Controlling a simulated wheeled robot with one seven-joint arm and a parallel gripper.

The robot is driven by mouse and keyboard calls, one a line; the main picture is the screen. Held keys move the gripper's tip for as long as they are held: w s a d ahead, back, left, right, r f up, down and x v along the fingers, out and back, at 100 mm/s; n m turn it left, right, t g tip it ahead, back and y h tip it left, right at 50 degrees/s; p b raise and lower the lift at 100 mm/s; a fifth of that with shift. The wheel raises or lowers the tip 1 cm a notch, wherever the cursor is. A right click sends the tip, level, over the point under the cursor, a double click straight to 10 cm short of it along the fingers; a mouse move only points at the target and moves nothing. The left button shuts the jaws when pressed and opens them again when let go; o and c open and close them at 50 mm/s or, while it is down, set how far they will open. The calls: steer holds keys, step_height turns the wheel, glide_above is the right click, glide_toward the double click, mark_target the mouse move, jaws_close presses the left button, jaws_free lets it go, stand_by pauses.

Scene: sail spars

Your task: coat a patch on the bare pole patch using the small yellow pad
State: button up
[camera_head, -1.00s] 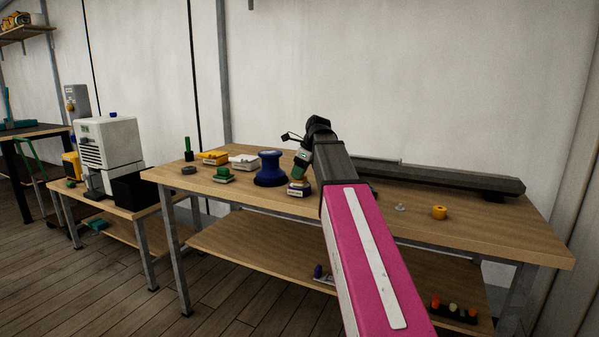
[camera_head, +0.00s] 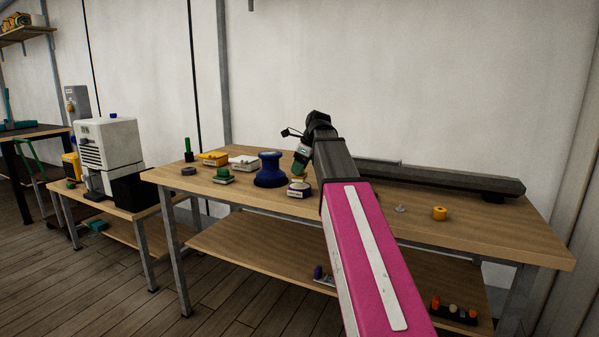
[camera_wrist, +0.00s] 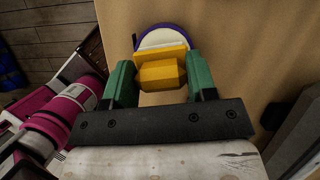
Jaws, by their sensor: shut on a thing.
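My gripper (camera_wrist: 161,74) has green fingers shut on the small yellow pad (camera_wrist: 162,76), gripping its raised block. In the wrist view the pad is over a round dish (camera_wrist: 151,33) with a purple rim and a pale inside. In the head view my gripper (camera_head: 300,168) points down just over this small labelled dish (camera_head: 298,192). I cannot tell whether the pad touches what is in it. A long dark pole (camera_head: 450,180) lies along the back right of the bench. Its bare patch cannot be made out.
On the wooden bench (camera_head: 520,240), a blue spool-shaped thing (camera_head: 269,170) stands close left of the dish. Yellow (camera_head: 213,158) and white (camera_head: 243,162) boxes and a green block (camera_head: 223,176) are further left. An orange ring-like piece (camera_head: 439,213) is at right, with clear bench around it.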

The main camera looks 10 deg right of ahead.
steer(key=shift+r, duration=2.5)
